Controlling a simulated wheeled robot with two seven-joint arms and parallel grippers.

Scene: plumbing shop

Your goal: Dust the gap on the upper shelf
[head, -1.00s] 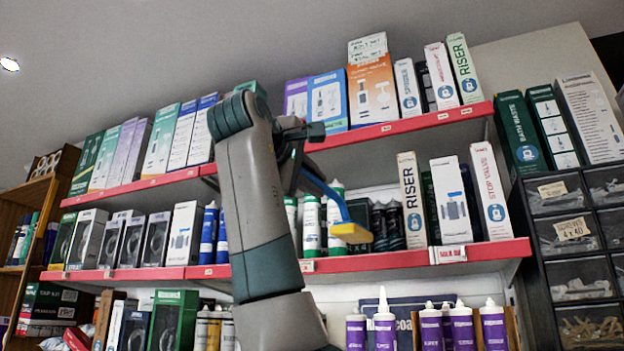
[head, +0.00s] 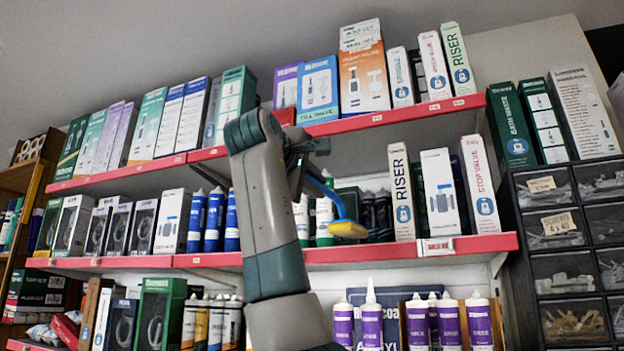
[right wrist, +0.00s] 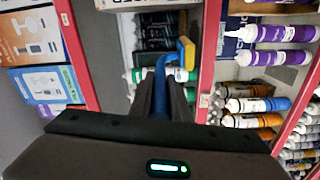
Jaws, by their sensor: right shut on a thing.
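My right gripper (head: 313,172) is shut on the blue handle (head: 327,192) of a duster with a yellow head (head: 347,229). The duster hangs in front of the middle shelf, its head just above that shelf's red edge. In the right wrist view the handle (right wrist: 160,88) is between the dark fingers and the yellow head (right wrist: 187,54) lies past them. The upper shelf (head: 400,116) has a red front edge. A gap there shows between a green box (head: 235,105) and a purple box (head: 286,87); my right arm partly covers it. My left gripper is out of view.
Boxes line the upper shelf on both sides of the gap. Bottles (head: 324,220) and boxes stand behind the duster on the middle shelf (head: 400,251). A drawer cabinet (head: 560,250) stands at the right.

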